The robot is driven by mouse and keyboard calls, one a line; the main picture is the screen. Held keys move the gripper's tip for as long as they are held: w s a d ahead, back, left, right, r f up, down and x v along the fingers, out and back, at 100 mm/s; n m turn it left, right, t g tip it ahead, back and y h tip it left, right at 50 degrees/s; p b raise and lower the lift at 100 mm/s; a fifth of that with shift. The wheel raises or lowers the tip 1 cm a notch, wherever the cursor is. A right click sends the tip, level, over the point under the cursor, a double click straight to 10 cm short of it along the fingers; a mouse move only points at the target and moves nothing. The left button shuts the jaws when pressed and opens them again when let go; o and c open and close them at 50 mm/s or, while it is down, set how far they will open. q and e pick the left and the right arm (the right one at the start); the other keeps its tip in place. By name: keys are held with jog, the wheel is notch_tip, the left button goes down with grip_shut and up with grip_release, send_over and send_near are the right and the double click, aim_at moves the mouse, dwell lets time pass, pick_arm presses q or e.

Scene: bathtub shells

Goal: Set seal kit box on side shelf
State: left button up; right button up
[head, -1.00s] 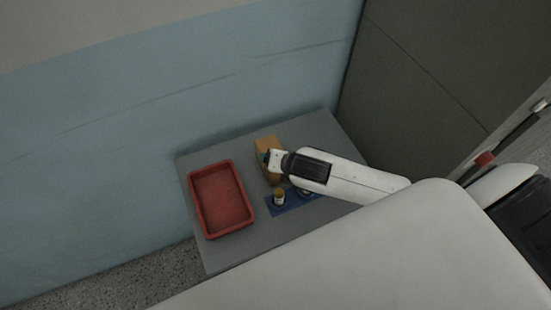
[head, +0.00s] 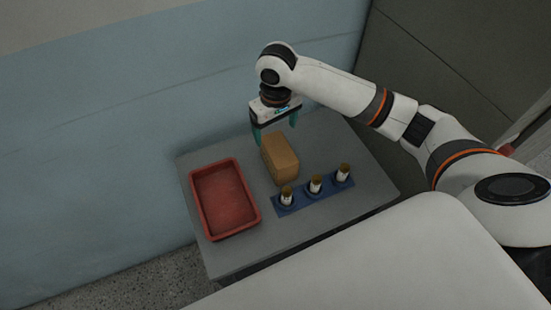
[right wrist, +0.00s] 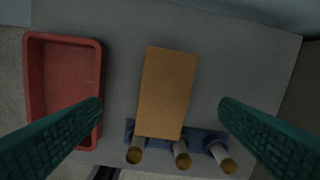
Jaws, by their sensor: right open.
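My right gripper (head: 274,138) is open and empty, pointing down above the back end of the box. In the right wrist view the box (right wrist: 167,92) lies between the two spread green fingers (right wrist: 160,108), apart from both. My left gripper is not in view.
A red tray (head: 256,222) sits left of the box. A blue holder (head: 313,199) with three capped bottles (head: 315,184) stands close in front of the box. A blue wall (head: 130,120) rises behind the shelf. The shelf's right part is bare.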

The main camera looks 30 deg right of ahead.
aim_at(279, 149)
jog(key=shift+w+r+m, duration=0.15)
jog(key=shift+r+m, duration=0.3)
jog(key=shift+m, duration=0.45)
notch_tip(279, 149, down, 6)
jog(key=shift+d+f+p, duration=0.1)
jog(key=shift+f+p, duration=0.1)
jog(key=shift+p, duration=0.15)
jog(key=f, duration=0.2)
jog(key=s+f+p, duration=0.1)
jog(key=f, duration=0.1)
jog(key=shift+d+f, duration=0.1)
jog(key=shift+d, duration=0.2)
jog(key=shift+w+f, duration=0.1)
jog(key=shift+f, duration=0.5)
jog(key=c, duration=1.4)
